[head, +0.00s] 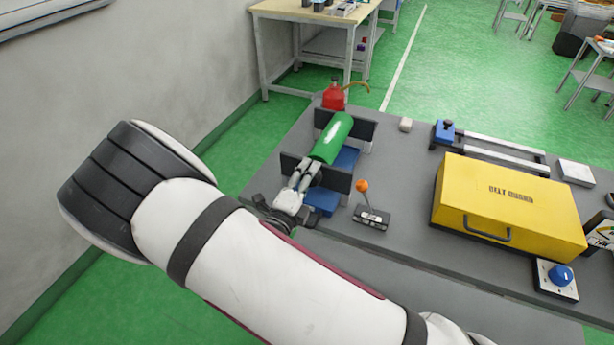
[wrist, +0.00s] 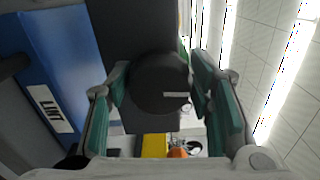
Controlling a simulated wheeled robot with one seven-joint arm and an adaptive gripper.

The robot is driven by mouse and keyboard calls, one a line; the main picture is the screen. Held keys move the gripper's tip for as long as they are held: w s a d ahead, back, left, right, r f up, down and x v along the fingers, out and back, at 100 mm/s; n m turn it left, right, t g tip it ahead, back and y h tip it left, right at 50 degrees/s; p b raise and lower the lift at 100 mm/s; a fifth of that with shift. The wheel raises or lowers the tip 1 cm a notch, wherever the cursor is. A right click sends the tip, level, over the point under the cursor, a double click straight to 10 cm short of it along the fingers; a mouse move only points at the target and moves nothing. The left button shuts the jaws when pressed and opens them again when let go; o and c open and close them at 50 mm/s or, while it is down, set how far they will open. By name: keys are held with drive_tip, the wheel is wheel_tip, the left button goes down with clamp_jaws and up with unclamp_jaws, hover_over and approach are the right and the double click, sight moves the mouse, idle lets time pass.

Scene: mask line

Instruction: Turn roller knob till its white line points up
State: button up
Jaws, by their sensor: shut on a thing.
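The green roller (head: 331,138) lies between two dark upright plates at the back left of the bench in the head view. My gripper (head: 299,178) is at its near end, and its fingers hide the knob there. In the wrist view the knob (wrist: 150,84) is a dark round disc against a dark plate (wrist: 135,28). My gripper (wrist: 158,78) is shut on it, one green-padded finger on each side. The knob's short white line (wrist: 176,94) runs from near the middle towards the picture's right, the side where the ceiling lights show.
A blue box labelled LINT (wrist: 52,80) sits under the roller. An orange-tipped lever (head: 362,187) stands close to the right. Further right are a yellow belt guard box (head: 508,203) and a blue dial (head: 561,276). A red can (head: 333,97) stands behind the roller.

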drive_tip(key=shift+n, duration=0.5)
drive_tip(key=o, duration=1.1)
drive_tip(key=v, duration=1.2)
